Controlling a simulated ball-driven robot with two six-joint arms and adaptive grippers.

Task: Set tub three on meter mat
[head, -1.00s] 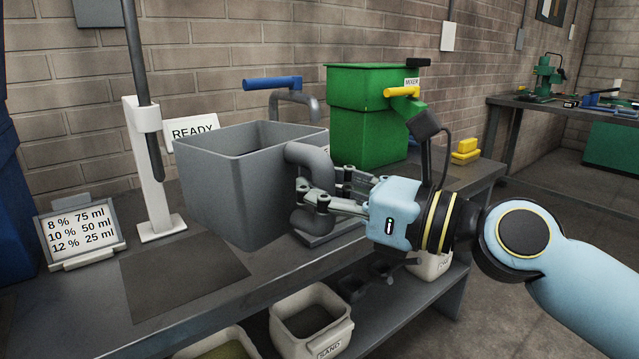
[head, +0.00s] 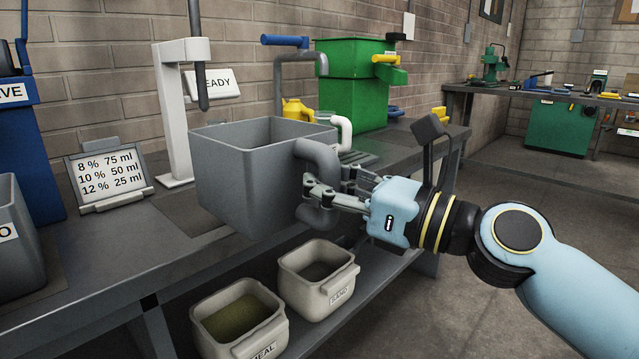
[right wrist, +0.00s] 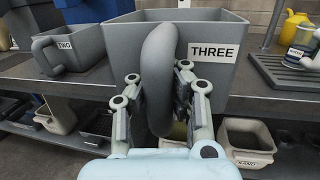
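Tub three (head: 245,180) is a large grey open box with a thick looped handle. Its THREE label shows in the right wrist view (right wrist: 213,51). My right gripper (head: 325,190) is shut on the handle, with a finger on each side (right wrist: 155,98). The tub is held upright above the bench's front part. The dark meter mat (head: 187,212) lies on the bench in front of the white meter stand (head: 172,120), partly hidden by the tub. The meter's dark probe (head: 197,60) hangs behind the tub. My left gripper is not in view.
A card stand (head: 108,178) stands left of the mat. Tub two (right wrist: 75,50) is on the bench at far left. A yellow jug (head: 295,109), tap and green mixer (head: 352,90) are behind and right. Meal (head: 240,318) and sand bins (head: 318,280) sit on the lower shelf.

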